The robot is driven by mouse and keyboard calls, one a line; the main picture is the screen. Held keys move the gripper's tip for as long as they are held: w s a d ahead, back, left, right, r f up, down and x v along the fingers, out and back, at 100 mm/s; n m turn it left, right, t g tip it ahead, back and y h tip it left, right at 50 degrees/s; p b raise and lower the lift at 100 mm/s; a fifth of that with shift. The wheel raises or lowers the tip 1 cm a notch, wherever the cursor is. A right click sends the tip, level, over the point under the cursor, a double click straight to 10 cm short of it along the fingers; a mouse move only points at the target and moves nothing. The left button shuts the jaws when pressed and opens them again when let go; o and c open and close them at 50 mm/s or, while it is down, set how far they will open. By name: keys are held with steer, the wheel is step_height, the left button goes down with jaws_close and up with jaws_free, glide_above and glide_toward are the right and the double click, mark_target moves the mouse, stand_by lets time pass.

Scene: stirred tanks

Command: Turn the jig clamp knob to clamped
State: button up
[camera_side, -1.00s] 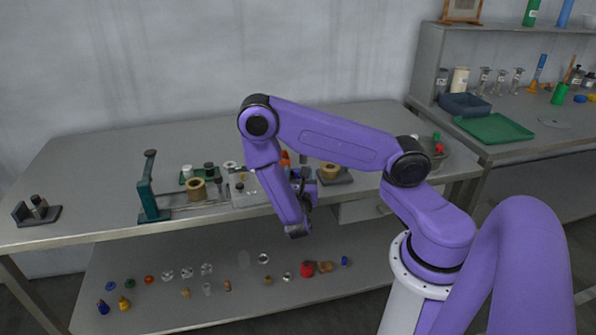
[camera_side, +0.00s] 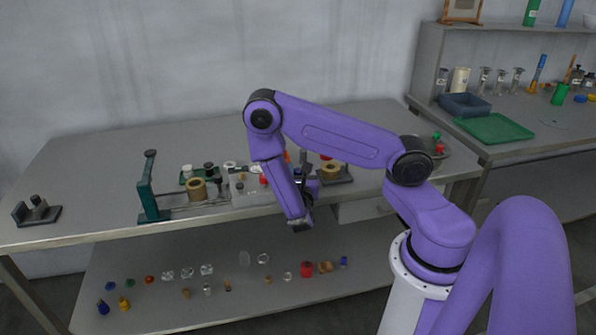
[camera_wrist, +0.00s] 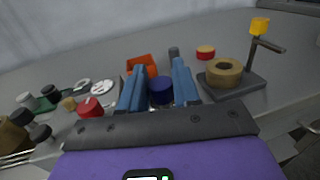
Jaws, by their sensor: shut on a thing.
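In the wrist view my gripper (camera_wrist: 159,72) has its two blue fingers on either side of a dark blue round knob (camera_wrist: 161,92), shut on it. The fingers hide the knob's sides, and no clamp marking is readable. A red knob (camera_wrist: 90,107) lies to the left of the fingers, apart from them. In the side view the red knob (camera_side: 264,180) shows on a pale panel (camera_side: 243,197) near the bench's front edge. There, my forearm hides most of my gripper and what it holds.
A tan roll (camera_wrist: 223,71) sits on a dark base right of my fingers, beside a post with a yellow cap (camera_wrist: 260,27). An orange block (camera_wrist: 141,65) stands just behind the left finger. A green stand (camera_side: 149,190) is farther left.

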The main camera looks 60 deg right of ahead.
steer(key=shift+s+n+t, duration=0.1)
steer(key=shift+n+t, duration=0.2)
steer(key=shift+t, duration=0.1)
steer(key=n+t+y, duration=0.3)
steer(key=shift+d+t+y, duration=0.1)
steer(key=shift+t+y, duration=0.2)
steer(key=shift+y, duration=0.1)
steer(key=shift+n+t+y, duration=0.8)
steer(key=shift+n+y, duration=0.2)
steer(key=shift+y, duration=0.2)
steer(key=o, duration=0.9)
steer(key=shift+o, duration=0.2)
steer(key=v, duration=0.7)
steer(key=shift+s, duration=0.2)
